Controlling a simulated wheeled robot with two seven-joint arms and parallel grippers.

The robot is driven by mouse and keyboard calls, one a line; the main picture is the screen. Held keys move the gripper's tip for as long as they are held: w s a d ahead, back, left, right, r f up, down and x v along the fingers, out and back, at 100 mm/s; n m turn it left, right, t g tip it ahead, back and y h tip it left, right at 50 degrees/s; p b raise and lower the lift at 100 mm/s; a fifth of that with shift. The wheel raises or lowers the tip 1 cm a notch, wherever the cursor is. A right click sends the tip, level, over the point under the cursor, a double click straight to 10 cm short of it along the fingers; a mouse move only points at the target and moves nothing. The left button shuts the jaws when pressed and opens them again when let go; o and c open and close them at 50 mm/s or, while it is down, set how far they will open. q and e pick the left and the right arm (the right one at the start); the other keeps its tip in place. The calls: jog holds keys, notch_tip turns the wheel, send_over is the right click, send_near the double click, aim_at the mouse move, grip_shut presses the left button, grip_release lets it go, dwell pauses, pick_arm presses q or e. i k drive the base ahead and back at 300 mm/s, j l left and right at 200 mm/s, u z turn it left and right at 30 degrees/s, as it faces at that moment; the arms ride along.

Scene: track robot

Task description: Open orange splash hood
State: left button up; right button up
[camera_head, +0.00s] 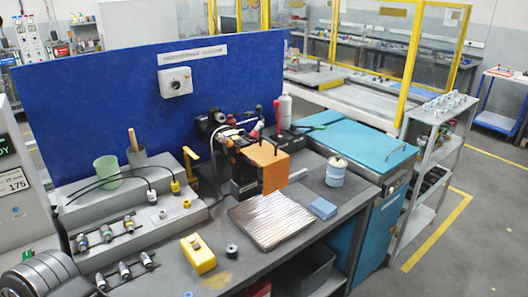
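The orange splash hood (268,166) is a box-shaped orange cover on the small dark machine (243,186) in the middle of the bench. Its top and front faces show, and it hangs down over the machine's front right side. It looks lowered; what lies behind it is hidden. A red-tipped upright lever (277,118) stands just behind the hood. Neither of my grippers shows in this view.
A ribbed metal mat (270,222) lies before the machine, with a blue block (322,208) and a blue-white can (336,174) to its right. A yellow box (197,254) sits front left. A blue panel (100,90) stands behind; a teal cabinet (350,145) is at right.

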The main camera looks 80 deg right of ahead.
aim_at(276, 168)
jog(key=z, duration=2.85)
jog(key=i+l+u, duration=0.15)
jog(key=l, duration=0.8)
jog(key=i+l+u, duration=0.15)
jog(key=l, duration=0.85)
jog(key=i+l+u, duration=0.2)
jog(key=l, duration=0.85)
jog(key=i+l+u, duration=0.15)
jog(key=l, duration=0.85)
